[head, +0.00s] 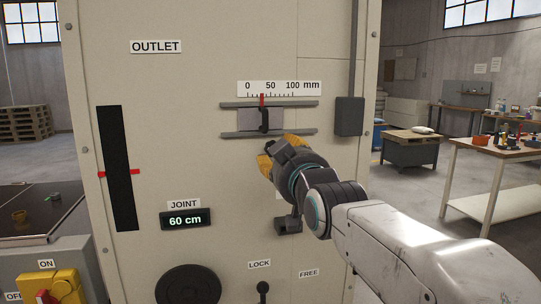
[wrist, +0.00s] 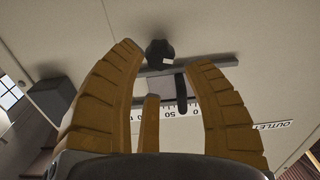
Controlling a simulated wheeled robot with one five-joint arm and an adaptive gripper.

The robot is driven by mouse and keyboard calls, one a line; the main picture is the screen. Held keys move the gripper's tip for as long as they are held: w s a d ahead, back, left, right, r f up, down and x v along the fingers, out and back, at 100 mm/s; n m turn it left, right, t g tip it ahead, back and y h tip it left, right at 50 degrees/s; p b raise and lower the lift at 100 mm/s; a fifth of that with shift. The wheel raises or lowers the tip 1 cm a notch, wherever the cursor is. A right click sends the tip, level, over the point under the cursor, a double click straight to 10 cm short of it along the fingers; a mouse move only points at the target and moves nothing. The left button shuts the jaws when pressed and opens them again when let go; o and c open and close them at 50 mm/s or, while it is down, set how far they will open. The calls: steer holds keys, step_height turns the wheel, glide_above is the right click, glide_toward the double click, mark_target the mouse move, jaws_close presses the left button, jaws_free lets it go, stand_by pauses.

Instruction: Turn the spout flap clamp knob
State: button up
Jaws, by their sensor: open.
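A black lobed knob (wrist: 160,53) shows in the wrist view on the pale panel, just off one rail of the slide. It lies between and slightly beyond my fingertips. No label on it can be read, so I cannot confirm that it is the clamp knob. My gripper (head: 280,152) is open, its yellow fingers facing the panel below the slide in the head view. In the wrist view, my gripper (wrist: 166,54) has fingers spread on both sides of the knob. Whether they touch it cannot be told. The knob is hidden behind my gripper in the head view.
Above my gripper, a grey slide plate (head: 247,121) with a dark handle sits between two rails under a millimetre scale (head: 278,88). A grey box (head: 349,117) is to its right. Below are a lever (head: 263,290) by LOCK and FREE labels and a black disc (head: 188,284).

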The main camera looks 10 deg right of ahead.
steer(key=shift+w+p, duration=0.5)
steer(key=shift+w, duration=2.5)
steer(key=shift+c, duration=0.2)
jaws_close()
steer(key=shift+f, duration=0.1)
steer(key=m+b, duration=0.2)
steer(key=m, duration=0.1)
steer(key=shift+m, duration=0.4)
steer(key=shift+m+b, duration=1.2)
steer(key=shift+m, duration=1.3)
